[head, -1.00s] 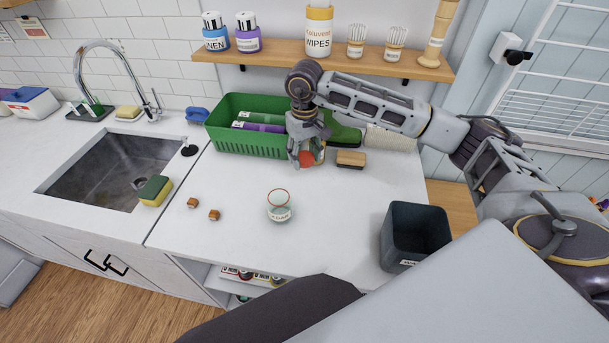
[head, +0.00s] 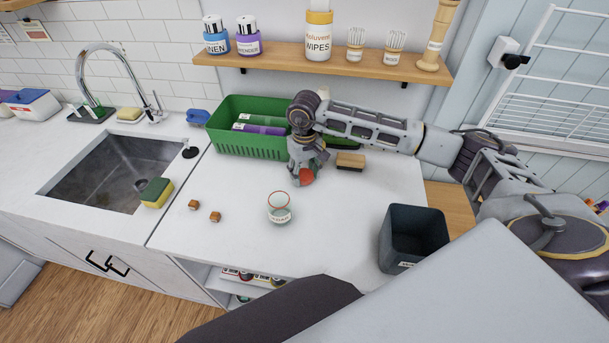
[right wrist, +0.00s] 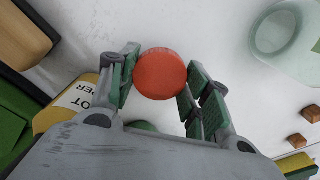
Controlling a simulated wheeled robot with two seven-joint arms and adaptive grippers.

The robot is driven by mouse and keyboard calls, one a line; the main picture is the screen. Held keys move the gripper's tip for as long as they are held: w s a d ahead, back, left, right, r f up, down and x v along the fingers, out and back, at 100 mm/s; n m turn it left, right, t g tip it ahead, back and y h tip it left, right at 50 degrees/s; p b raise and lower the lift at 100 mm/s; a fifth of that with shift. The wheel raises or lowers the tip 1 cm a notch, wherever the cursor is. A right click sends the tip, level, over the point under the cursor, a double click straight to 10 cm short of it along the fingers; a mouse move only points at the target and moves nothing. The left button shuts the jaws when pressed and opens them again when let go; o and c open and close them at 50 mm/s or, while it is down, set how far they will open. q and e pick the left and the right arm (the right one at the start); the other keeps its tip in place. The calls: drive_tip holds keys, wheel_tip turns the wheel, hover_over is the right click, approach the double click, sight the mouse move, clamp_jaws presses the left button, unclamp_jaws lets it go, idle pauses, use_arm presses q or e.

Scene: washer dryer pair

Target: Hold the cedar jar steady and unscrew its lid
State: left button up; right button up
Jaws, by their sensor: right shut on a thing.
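A clear glass jar (head: 279,214) with a small white label stands upright and open on the white counter; the label is too small to read. It also shows at the top right of the right wrist view (right wrist: 285,30). My right gripper (head: 304,176) is shut on a round red lid (right wrist: 160,74), with a finger on either side. The lid is off the jar, behind it and a little to its right in the head view. Whether the lid touches the counter cannot be told. My left gripper is not in view.
Two small wooden blocks (head: 194,204) (head: 215,216) lie left of the jar. A green basket (head: 225,142) and a brush (head: 350,161) are behind. A dark bin (head: 413,236) stands right. A yellow labelled item (right wrist: 75,103) is beside the gripper.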

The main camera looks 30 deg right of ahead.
drive_tip(key=shift+f, duration=0.85)
drive_tip(key=shift+f, duration=0.15)
drive_tip(key=o, duration=1.1)
